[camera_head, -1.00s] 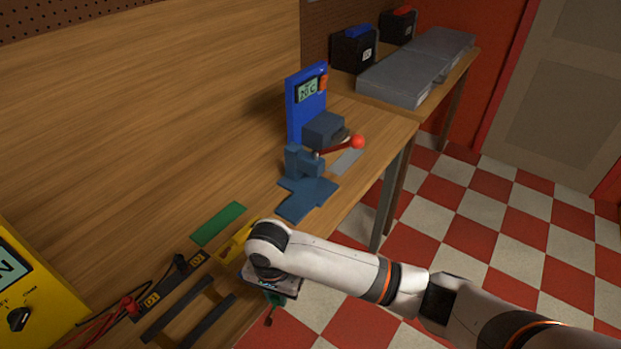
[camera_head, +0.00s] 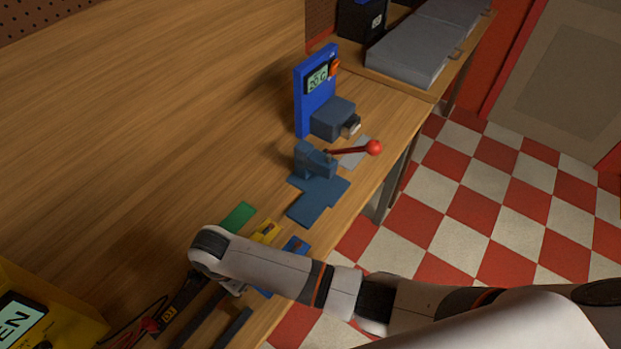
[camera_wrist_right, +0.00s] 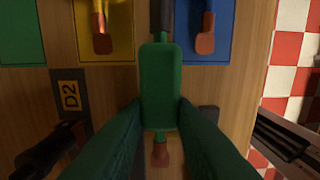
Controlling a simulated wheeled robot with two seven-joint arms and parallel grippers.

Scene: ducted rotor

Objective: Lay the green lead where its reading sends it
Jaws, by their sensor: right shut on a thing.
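The green lead (camera_wrist_right: 160,85) has a green body with a copper lug below it and a dark end above it in the right wrist view. My right gripper (camera_wrist_right: 160,112) is shut on the lead's body, over bare wood between the yellow and blue mats; its height is unclear. In the head view my right arm hides the gripper and lead. The green mat (camera_head: 238,215) looks bare where it shows. The yellow mat (camera_wrist_right: 90,50) and blue mat (camera_wrist_right: 215,52) each hold a copper-lugged piece. The yellow meter (camera_head: 22,318) displays letters ending "EN". My left gripper is out of view.
A blue tester (camera_head: 317,100) displays what looks like "20.0". A blue-grey press (camera_head: 318,165) with a red-knobbed lever stands beyond the mats. A "D2" label (camera_wrist_right: 69,96) and black strips lie nearby. The bench edge drops to a checkered floor (camera_head: 470,190).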

